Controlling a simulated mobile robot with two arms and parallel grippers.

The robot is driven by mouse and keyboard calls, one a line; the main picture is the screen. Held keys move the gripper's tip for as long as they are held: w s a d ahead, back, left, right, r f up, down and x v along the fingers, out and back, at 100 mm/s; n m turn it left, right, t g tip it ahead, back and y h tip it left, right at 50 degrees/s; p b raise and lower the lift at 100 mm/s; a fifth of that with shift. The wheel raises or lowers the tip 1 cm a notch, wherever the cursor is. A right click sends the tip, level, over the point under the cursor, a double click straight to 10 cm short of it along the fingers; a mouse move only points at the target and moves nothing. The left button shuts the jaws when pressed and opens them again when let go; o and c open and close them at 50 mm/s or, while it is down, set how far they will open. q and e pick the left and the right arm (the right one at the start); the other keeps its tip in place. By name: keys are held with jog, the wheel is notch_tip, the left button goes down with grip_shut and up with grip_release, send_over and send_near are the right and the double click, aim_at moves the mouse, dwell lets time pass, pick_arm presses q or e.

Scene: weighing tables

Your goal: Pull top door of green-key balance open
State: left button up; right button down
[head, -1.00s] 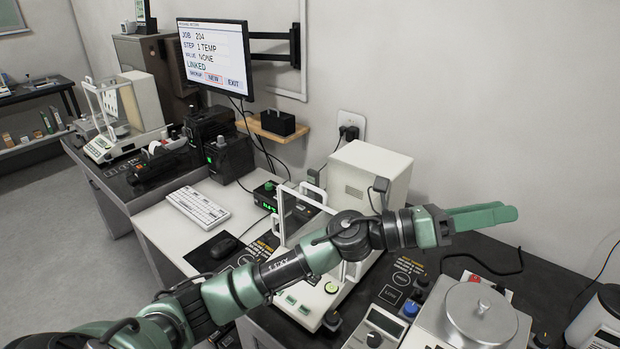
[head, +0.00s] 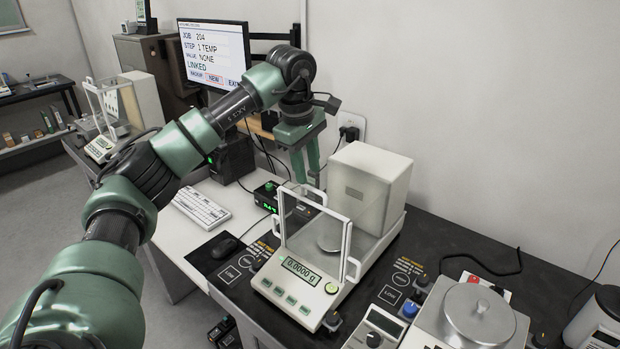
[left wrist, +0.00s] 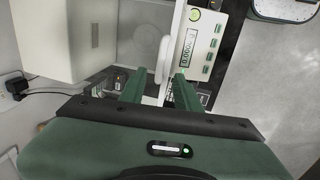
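The green-key balance (head: 300,285) stands on the dark table in the head view, with green keys and a display of 0.0000. Its clear draft shield has white frames and handles, with a steel pan inside and a tall white housing (head: 368,185) behind. My left gripper (head: 308,180) points down above the shield's back left part. Its fingers are apart. In the left wrist view the open fingers (left wrist: 160,90) straddle a white handle (left wrist: 164,55) on the balance; I cannot tell whether they touch it. The top door looks shut, though the gripper partly hides that area. My right gripper is not in view.
A monitor (head: 212,55) on a wall arm is behind my left arm. A small black device with a green readout (head: 266,197) is close left of the balance. Another balance with a steel pan (head: 474,312) is at right. A keyboard (head: 200,207) lies at left.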

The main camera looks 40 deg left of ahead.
aim_at(311, 187)
pick_arm(q)
jog(key=shift+w+f+p, duration=0.2)
jog(key=shift+f, duration=0.85)
jog(key=shift+w+f+p, duration=0.15)
jog(key=shift+f+p, duration=0.05)
jog(key=shift+f, duration=0.8)
grip_shut()
